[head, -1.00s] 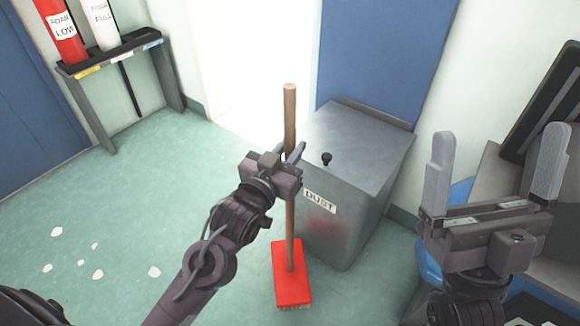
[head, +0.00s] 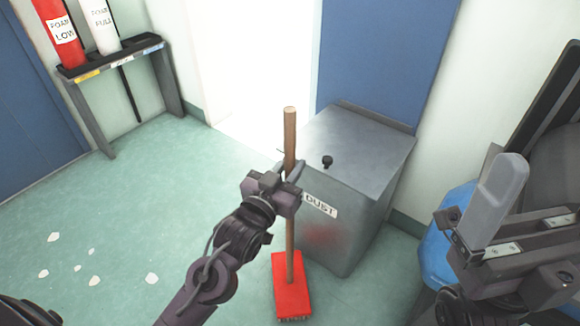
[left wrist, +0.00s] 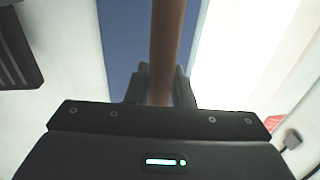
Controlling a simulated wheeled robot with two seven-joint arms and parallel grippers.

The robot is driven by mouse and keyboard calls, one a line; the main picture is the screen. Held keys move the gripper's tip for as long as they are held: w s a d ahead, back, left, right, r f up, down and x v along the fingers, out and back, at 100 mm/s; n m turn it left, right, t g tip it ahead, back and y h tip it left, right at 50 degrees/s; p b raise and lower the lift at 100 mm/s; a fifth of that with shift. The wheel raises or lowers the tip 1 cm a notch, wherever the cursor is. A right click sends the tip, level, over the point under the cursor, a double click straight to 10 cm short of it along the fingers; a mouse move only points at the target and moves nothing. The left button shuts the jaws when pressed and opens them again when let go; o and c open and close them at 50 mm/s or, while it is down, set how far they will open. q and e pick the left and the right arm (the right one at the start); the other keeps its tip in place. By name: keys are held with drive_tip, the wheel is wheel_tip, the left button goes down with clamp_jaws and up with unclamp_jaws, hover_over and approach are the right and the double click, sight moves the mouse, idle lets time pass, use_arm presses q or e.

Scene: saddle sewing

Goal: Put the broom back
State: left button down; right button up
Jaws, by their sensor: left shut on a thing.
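The broom has a wooden handle (head: 290,130) and a red head (head: 291,285) with bristles beneath it. It stands nearly upright in front of the grey dust bin. My left gripper (head: 288,172) is shut on the upper part of the handle, below its top end. In the left wrist view the handle (left wrist: 164,40) runs up between the two fingers (left wrist: 160,85). I cannot tell whether the bristles touch the floor. My right gripper (head: 535,195) is open and empty at the right edge, with only one finger in view.
The bin marked DUST (head: 350,170) stands close behind the broom. A rack (head: 115,60) with a red and a white cylinder is at the upper left. Pale scraps (head: 93,280) lie on the green floor at left. A blue object (head: 445,235) is beside my right gripper.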

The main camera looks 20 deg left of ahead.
use_arm(q)
drive_tip(key=c, duration=1.6)
unclamp_jaws()
drive_tip(key=shift+f, duration=0.1)
drive_tip(key=shift+c, duration=0.2)
drive_tip(key=o, duration=0.4)
drive_tip(key=shift+s, duration=0.1)
